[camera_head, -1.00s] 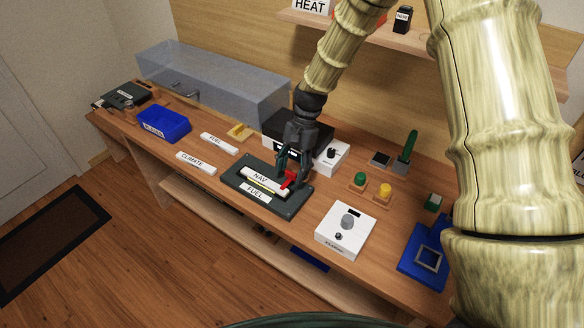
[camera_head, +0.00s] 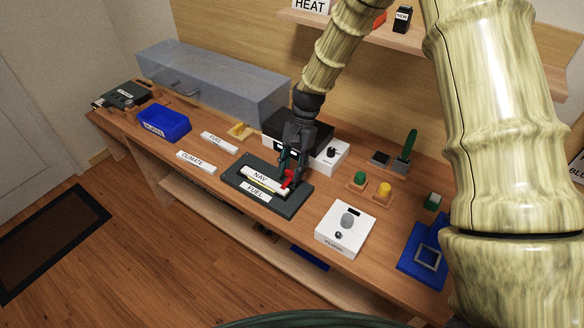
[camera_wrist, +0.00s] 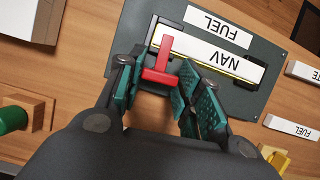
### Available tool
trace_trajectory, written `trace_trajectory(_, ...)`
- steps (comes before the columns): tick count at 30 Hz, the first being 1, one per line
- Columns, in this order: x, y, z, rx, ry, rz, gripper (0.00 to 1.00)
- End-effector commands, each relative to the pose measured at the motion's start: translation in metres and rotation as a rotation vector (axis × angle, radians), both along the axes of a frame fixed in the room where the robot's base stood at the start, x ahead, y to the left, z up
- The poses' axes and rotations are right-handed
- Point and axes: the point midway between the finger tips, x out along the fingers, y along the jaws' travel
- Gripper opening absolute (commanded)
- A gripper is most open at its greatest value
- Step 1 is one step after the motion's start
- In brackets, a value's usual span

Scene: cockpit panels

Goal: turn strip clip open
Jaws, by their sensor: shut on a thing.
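The red strip clip (camera_head: 287,179) is at the right end of the white NAV strip (camera_head: 260,177) on a dark grey plate (camera_head: 293,208). In the wrist view, the clip (camera_wrist: 160,68) shows as a red T shape, with its crossbar partly between the fingers and its narrow end at the strip's edge. My gripper (camera_wrist: 157,85) has one teal-padded finger on each side of the clip and is shut on it. The NAV strip (camera_wrist: 222,57) lies in a holder with a yellow edge line. The fingers hide part of the clip in the head view.
A FUEL label (camera_head: 256,192) is on the plate's front. Loose FUEL (camera_head: 219,142) and CLIMATE (camera_head: 196,162) strips lie to the left, near a blue bin (camera_head: 163,124). A white box with a knob (camera_head: 345,228) stands to the right, and a black-topped unit (camera_head: 300,128) behind.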

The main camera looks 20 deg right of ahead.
Motion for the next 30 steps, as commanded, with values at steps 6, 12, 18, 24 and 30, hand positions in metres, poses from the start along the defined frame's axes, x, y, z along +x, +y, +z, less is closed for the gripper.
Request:
trace_trajectory(6, 0.0009, 0.0008, 0.0024, -0.001, 0.001, 0.138, 0.12)
trace_trajectory(12, 0.0012, 0.0014, 0.0022, -0.001, 0.002, 0.321, 0.12)
trace_trajectory(18, 0.0015, 0.0023, 0.0018, -0.002, 0.002, 0.512, 0.12)
trace_trajectory(24, 0.0023, 0.0033, 0.0017, -0.002, 0.0, 0.702, 0.12)
trace_trajectory(30, 0.0021, 0.0044, 0.0019, -0.001, 0.001, 0.893, 0.12)
